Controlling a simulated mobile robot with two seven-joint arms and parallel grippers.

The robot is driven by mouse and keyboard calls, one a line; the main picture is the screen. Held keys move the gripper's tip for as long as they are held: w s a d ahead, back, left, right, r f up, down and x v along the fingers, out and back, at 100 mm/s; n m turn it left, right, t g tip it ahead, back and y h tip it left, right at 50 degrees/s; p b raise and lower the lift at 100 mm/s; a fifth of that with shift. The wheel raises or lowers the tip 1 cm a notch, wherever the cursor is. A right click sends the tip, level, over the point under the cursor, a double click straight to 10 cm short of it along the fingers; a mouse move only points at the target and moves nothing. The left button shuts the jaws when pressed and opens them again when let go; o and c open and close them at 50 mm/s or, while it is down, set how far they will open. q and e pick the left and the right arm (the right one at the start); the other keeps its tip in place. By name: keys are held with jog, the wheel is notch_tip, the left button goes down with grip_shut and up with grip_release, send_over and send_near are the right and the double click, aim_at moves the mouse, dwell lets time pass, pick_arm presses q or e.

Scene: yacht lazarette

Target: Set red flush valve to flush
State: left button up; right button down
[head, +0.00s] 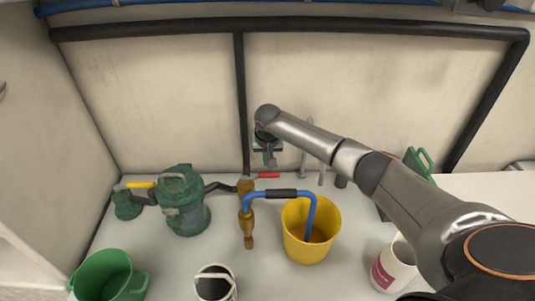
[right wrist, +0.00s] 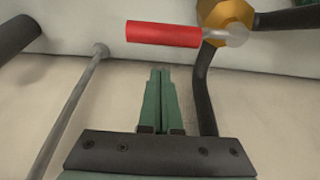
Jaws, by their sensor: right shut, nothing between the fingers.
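The red flush valve handle (head: 268,174) is a short red lever at the back of the white counter. It points right from the brass valve body (head: 246,186). In the right wrist view the red handle (right wrist: 163,33) lies sideways, joined by a metal stem to the brass body (right wrist: 226,16). My right gripper (head: 271,162) is just above and behind the handle in the head view. Its green fingers (right wrist: 160,72) are shut and empty, with a visible gap to the handle in the right wrist view. My left gripper is not in view.
A green pump housing (head: 184,205) and a yellow-handled valve (head: 138,185) stand left. A blue hose (head: 305,194) runs into a yellow bucket (head: 333,216). The wall is close behind.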

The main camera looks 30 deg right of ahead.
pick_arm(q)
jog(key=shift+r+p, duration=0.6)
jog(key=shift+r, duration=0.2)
pick_arm(e)
jog(key=shift+s+a+r, duration=0.3)
jog(key=shift+s+a, duration=0.2)
jog(key=shift+s, duration=0.35)
jog(key=shift+s+a+r, duration=0.25)
jog(key=shift+s+a, duration=0.25)
jog(key=shift+s, duration=0.35)
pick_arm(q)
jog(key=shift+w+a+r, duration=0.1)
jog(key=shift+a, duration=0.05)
